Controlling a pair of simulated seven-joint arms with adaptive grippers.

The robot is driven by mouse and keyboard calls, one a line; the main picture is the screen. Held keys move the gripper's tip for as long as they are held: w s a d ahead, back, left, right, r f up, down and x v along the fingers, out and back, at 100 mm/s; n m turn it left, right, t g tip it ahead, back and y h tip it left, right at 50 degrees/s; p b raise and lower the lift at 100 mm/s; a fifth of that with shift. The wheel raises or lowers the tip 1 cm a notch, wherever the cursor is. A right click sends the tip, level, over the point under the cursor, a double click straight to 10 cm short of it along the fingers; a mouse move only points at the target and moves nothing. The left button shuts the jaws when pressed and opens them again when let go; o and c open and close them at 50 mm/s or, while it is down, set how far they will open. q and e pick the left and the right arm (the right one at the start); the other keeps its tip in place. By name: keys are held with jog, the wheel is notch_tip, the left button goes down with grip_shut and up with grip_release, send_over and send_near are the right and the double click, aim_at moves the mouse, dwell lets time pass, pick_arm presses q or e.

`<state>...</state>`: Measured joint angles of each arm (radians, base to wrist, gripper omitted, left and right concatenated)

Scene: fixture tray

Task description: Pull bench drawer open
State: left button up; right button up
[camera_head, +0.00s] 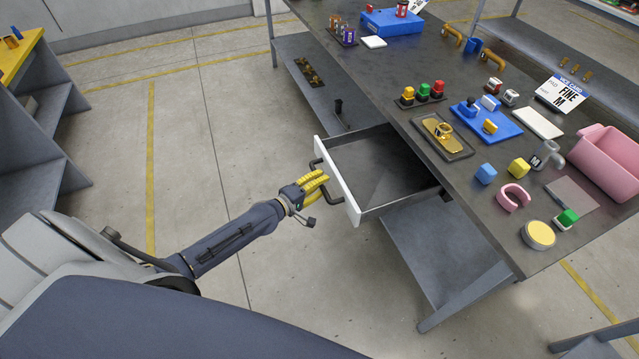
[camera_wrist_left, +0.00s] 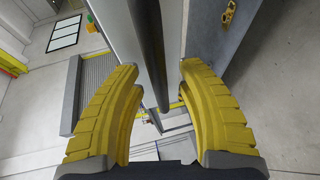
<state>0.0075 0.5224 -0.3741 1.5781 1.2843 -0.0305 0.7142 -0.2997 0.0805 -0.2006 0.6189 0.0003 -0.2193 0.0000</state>
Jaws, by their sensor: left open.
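The bench drawer (camera_head: 385,172) stands out from under the dark bench top (camera_head: 390,77), its empty inside in view. Its white front panel (camera_head: 347,193) faces left and carries a dark bar handle (camera_head: 333,199). My left gripper (camera_head: 324,181) is at the handle, its yellow fingers pointing to the drawer front. In the left wrist view, the open fingers (camera_wrist_left: 160,72) stand on either side of the dark handle bar (camera_wrist_left: 151,45), with gaps between them and the bar. My right gripper is in neither view.
The bench top holds a blue tray (camera_head: 490,122), a gold part on a dark plate (camera_head: 455,151), a pink bin (camera_head: 608,160), coloured blocks and a pink ring (camera_head: 512,197). A lower shelf (camera_head: 425,250) lies under the drawer. The floor (camera_head: 225,130) left of the drawer is clear.

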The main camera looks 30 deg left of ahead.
pick_arm(q)
jog(key=v, duration=1.2)
dwell(0.5)
